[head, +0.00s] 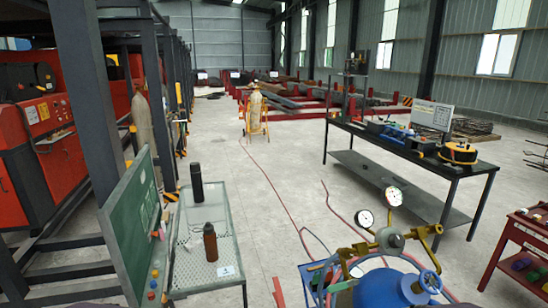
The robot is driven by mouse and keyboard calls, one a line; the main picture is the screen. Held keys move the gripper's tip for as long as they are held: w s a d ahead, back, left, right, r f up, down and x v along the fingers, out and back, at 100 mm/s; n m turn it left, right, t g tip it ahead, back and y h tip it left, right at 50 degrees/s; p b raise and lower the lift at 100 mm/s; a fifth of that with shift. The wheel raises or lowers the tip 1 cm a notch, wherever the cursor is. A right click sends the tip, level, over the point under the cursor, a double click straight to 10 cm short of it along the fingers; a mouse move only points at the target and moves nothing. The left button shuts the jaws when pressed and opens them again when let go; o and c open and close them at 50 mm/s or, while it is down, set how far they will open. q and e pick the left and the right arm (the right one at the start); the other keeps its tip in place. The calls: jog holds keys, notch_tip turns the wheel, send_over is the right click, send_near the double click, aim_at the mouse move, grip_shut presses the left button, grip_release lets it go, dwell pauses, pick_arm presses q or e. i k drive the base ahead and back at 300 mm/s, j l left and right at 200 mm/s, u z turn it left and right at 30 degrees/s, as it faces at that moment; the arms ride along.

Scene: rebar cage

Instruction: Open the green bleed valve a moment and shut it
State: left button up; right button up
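A brass regulator (390,240) with two round white gauges, one higher (394,196) and one lower (364,218), sits at the lower right. A brass T-handle (428,231) sticks out on its right side. Below it are a blue cylinder (380,288) and a blue handwheel (430,281). Neither of my grippers is in view.
A green board (130,225) with coloured knobs stands at left, beside a mesh-topped table (208,278) holding a black bottle (196,182) and a brown bottle (210,242). A black workbench (400,150) and a red cart (512,245) are at right. Hoses cross the open floor.

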aim_at(341, 286)
jog(key=i+z, duration=0.2)
jog(key=z, duration=0.3)
jog(key=i+j+z, duration=0.15)
jog(key=z, duration=0.3)
jog(key=i, duration=0.05)
